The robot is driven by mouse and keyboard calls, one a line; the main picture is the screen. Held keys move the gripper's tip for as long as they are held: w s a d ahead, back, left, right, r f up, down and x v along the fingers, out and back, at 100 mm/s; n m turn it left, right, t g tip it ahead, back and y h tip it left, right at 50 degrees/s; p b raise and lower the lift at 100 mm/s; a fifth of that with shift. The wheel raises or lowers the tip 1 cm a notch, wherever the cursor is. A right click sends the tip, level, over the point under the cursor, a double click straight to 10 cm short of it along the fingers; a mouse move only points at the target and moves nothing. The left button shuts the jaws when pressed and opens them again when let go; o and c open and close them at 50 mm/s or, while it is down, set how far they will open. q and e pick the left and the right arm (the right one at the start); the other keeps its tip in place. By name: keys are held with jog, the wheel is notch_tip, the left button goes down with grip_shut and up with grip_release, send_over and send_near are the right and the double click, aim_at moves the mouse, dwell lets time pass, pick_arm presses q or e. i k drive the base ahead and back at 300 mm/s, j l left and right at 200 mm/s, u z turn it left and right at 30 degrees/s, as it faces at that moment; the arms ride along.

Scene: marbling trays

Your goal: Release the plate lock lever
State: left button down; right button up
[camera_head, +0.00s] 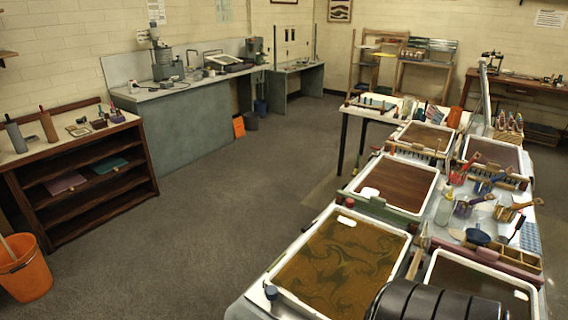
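I cannot make out a plate lock lever for certain in the head view. A grey upright machine (166,66) stands on the long blue-grey counter (195,125) along the left wall. A flat framed device (229,63) with a dark top lies further along that counter. Both are far off, and any small lever on them is too small to tell. Neither of my grippers shows. A black ribbed rounded part at the bottom right looks like my own arm, and it hides part of the near trays.
White-rimmed marbling trays (403,242) cover the long table at the right, with jars, brushes and racks between them. A dark wooden shelf unit (88,205) and an orange bucket (24,270) stand at the left. The grey carpet (225,210) between is clear.

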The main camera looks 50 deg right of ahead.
aim_at(309, 225)
jog(key=i+z, duration=0.4)
jog(key=i+j+z, duration=0.15)
jog(key=i+z, duration=0.2)
jog(key=i+j+z, duration=0.25)
jog(key=z, duration=0.15)
jog(key=i+j+z, duration=0.25)
jog(key=z, duration=0.15)
jog(key=i+j+z, duration=0.15)
jog(key=z, duration=0.3)
jog(key=i+j+z, duration=0.15)
jog(key=z, duration=0.35)
jog(key=i+j+z, duration=0.1)
jog(key=j+z, duration=0.2)
jog(key=z, duration=0.15)
jog(key=i+j+z, duration=0.1)
jog(key=j+z, duration=0.15)
jog(key=z, duration=0.2)
jog(key=i+j+z, duration=0.1)
jog(key=j+z, duration=0.25)
jog(key=i+j+z, duration=0.1)
jog(key=j+z, duration=0.25)
